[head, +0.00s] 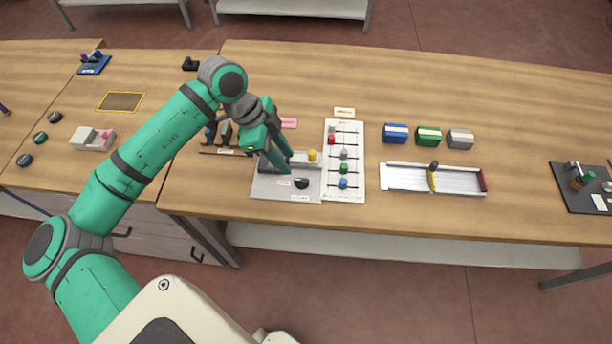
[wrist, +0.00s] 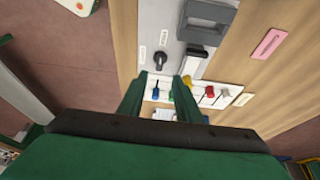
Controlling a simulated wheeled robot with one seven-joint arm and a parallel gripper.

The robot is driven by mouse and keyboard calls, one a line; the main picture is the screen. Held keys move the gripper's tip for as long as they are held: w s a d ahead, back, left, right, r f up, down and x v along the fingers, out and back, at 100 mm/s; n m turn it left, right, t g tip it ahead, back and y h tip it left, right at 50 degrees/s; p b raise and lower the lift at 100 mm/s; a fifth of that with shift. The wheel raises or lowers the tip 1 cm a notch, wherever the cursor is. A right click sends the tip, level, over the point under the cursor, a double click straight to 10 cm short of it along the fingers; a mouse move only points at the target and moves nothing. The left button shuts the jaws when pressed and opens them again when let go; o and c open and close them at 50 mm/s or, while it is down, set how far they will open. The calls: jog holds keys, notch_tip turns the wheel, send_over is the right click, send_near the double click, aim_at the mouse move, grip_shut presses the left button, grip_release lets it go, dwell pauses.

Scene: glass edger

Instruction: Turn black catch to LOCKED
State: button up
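The black catch (head: 301,183) is a small dark knob on a light grey panel (head: 262,188). In the wrist view the catch (wrist: 160,60) shows just beyond the fingertips, between their lines, with its handle pointing toward the gripper side. White labels (wrist: 163,37) sit near it; their lettering is too small to read. My gripper (head: 282,168) is above the panel, close to the catch at its upper left in the head view. Its two fingers (wrist: 162,78) are apart with nothing between them, and appear clear of the catch.
A yellow knob (head: 312,155) stands at the panel's back. A white board of coloured sliders (head: 357,180) adjoins on the right. A dark grey block (wrist: 208,14) is on the panel.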

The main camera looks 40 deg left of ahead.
aim_at(301, 180)
jog(key=x, duration=0.9)
jog(key=shift+f, duration=0.25)
jog(key=shift+c, duration=0.7)
grip_shut()
